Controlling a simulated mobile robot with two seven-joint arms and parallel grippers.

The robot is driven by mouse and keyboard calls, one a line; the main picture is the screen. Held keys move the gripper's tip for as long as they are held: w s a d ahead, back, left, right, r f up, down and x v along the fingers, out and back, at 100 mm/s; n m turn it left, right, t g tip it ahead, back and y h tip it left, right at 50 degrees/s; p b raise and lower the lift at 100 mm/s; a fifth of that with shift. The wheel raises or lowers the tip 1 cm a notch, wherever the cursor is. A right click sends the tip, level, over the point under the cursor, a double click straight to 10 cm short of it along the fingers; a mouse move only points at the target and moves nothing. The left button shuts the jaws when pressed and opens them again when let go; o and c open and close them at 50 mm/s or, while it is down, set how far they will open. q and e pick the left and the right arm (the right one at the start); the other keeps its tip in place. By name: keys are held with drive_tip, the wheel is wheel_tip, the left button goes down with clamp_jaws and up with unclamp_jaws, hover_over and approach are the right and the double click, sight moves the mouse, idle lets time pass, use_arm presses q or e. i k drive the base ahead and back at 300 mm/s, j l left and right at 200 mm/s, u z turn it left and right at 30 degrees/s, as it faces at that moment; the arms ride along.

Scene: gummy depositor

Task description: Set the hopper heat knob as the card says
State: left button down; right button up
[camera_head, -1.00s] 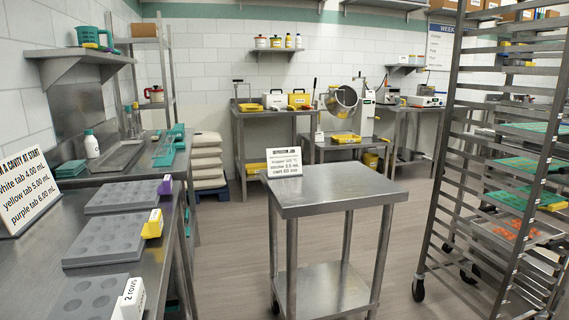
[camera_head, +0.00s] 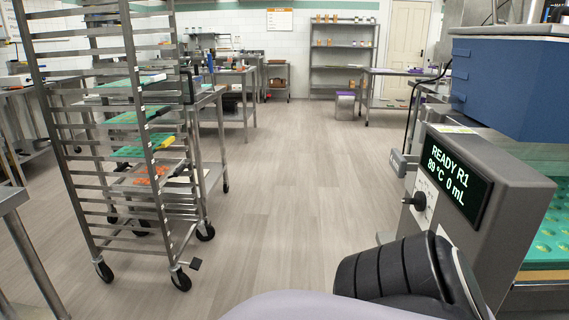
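The depositor stands at the right, with a grey control box (camera_head: 500,235) and a blue hopper body (camera_head: 505,85) above. A black knob (camera_head: 414,201) sticks out from a white plate on the box's left face. Its label is too small to read, so I cannot tell whether it is the heat knob. The card is not in view now. Neither gripper is in view; only a rounded black and pale part of my own arm shows at the bottom.
A wheeled rack (camera_head: 70,200) with green trays stands at the left. A green mould (camera_head: 550,235) lies in the depositor at the right edge. Steel tables and a shelf unit (camera_head: 343,60) stand at the back. The floor (camera_head: 285,190) between rack and depositor is clear.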

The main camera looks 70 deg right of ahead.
sight(418, 200)
drive_tip(key=k, duration=0.6)
drive_tip(key=k+z, duration=0.2)
drive_tip(key=z, duration=0.15)
drive_tip(key=k+l+z, duration=0.2)
drive_tip(key=z, duration=2.45)
drive_tip(key=j, duration=1.55)
drive_tip(key=i+l, duration=0.15)
drive_tip(key=l, duration=0.1)
